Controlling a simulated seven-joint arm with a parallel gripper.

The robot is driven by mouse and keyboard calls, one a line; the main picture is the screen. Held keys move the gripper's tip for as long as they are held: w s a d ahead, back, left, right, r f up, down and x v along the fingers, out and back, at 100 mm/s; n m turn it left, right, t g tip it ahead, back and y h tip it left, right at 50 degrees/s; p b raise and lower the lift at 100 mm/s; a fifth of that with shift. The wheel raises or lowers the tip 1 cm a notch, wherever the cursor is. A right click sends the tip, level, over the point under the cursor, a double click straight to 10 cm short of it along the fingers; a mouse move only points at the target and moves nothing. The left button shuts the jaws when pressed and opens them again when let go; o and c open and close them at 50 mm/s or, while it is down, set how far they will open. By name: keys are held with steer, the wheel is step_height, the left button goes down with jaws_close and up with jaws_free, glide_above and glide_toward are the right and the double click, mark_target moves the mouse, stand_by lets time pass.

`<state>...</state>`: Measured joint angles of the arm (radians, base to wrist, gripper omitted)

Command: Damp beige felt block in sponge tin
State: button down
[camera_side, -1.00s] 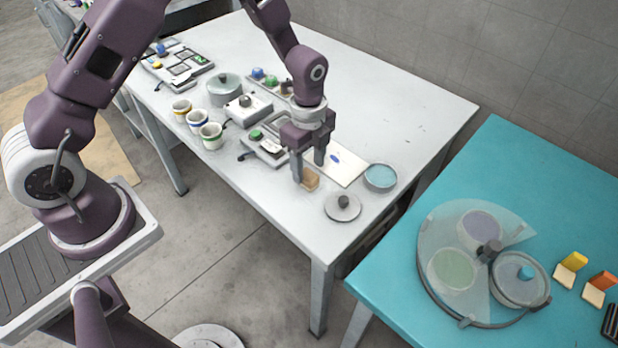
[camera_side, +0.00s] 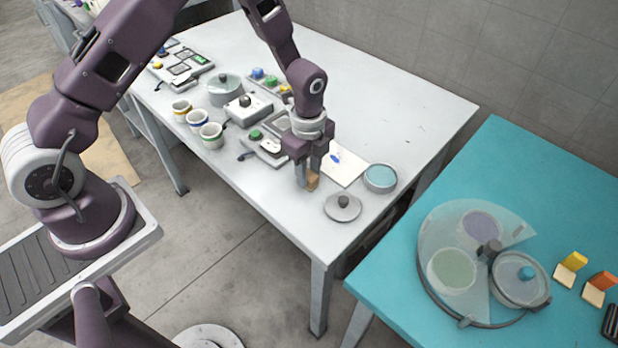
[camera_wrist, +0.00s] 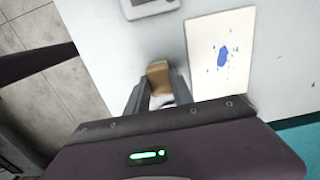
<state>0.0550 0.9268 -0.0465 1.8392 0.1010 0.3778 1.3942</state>
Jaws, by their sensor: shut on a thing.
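The beige felt block (camera_side: 313,181) is between the fingers of my gripper (camera_side: 308,181), at or just above the white table's front part. In the wrist view the block (camera_wrist: 158,74) shows between the two fingertips (camera_wrist: 157,92), and my gripper is shut on it. The sponge tin (camera_side: 380,178), a round grey tin with a light blue top surface, stands uncovered to the right of my gripper. A round grey lid with a dark knob (camera_side: 343,206) lies on the table in front of the tin.
A white card with a blue spot (camera_side: 343,167) lies behind my gripper, left of the tin. Several banded cups (camera_side: 198,121), a lidded pot (camera_side: 224,90) and small devices (camera_side: 264,146) stand to the left. The turquoise table (camera_side: 400,268) with a round turntable is at right.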

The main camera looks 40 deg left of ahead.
mark_target(309, 174)
steer(key=shift+r, duration=3)
steer(key=shift+w, duration=0.1)
steer(key=w+d+r, duration=0.2)
steer(key=w+d, duration=1)
steer(key=shift+w+a+f, duration=0.1)
steer(key=shift+a+f, duration=0.05)
steer(key=shift+f, duration=1.15)
steer(key=shift+w+a+f, duration=0.1)
steer(key=shift+f, duration=1.15)
steer(key=shift+f, duration=0.5)
